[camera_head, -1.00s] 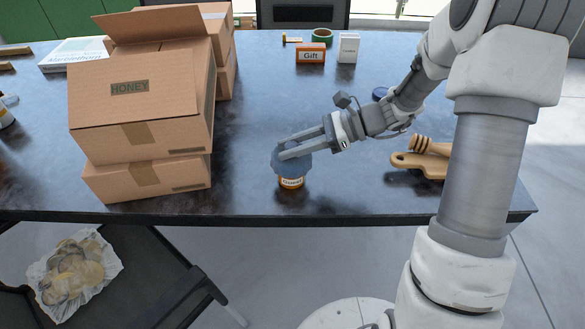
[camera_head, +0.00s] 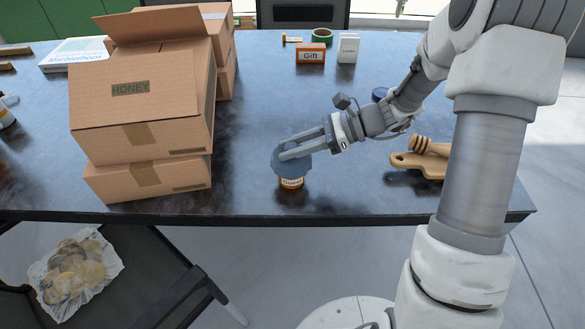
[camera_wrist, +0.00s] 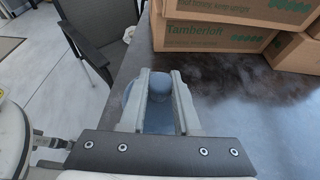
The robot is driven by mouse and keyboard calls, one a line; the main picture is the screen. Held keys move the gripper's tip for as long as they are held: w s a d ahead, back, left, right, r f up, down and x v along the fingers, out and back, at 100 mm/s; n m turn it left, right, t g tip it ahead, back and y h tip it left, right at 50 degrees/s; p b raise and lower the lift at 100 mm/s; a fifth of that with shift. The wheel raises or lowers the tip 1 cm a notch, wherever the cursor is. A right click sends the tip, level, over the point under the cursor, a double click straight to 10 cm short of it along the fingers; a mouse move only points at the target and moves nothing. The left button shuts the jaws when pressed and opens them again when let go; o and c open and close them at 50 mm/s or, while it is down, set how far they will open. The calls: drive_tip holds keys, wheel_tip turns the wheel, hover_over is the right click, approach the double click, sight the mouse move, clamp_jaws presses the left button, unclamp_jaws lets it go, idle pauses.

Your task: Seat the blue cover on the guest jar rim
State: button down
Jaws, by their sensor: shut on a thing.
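The blue cover (camera_head: 292,163) is a cloth-like piece that sits over the top of the guest jar (camera_head: 291,183), an orange jar with a white label near the table's front edge. The cover hides the jar's rim, so I cannot tell how closely it is seated. My gripper (camera_head: 284,150) reaches in from the right and is shut on the cover. In the wrist view the blue cover (camera_wrist: 162,92) shows between the two fingers of my gripper (camera_wrist: 161,80); the jar is hidden there.
Stacked cardboard boxes (camera_head: 140,100) stand left of the jar. A wooden board (camera_head: 425,163) with a honey dipper (camera_head: 428,146) lies to the right. The middle of the table (camera_head: 265,90) is clear.

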drive_tip(key=shift+f, duration=0.45)
idle(1.2)
drive_tip(key=c, duration=0.8)
unclamp_jaws()
drive_tip(key=shift+d+r+p, duration=0.15)
drive_tip(key=shift+d+p, duration=0.05)
drive_tip(key=shift+p, duration=0.1)
drive_tip(key=shift+p+v, duration=0.9)
drive_tip(key=shift+v, duration=0.6)
drive_tip(key=shift+o, duration=0.3)
drive_tip(key=o, duration=0.5)
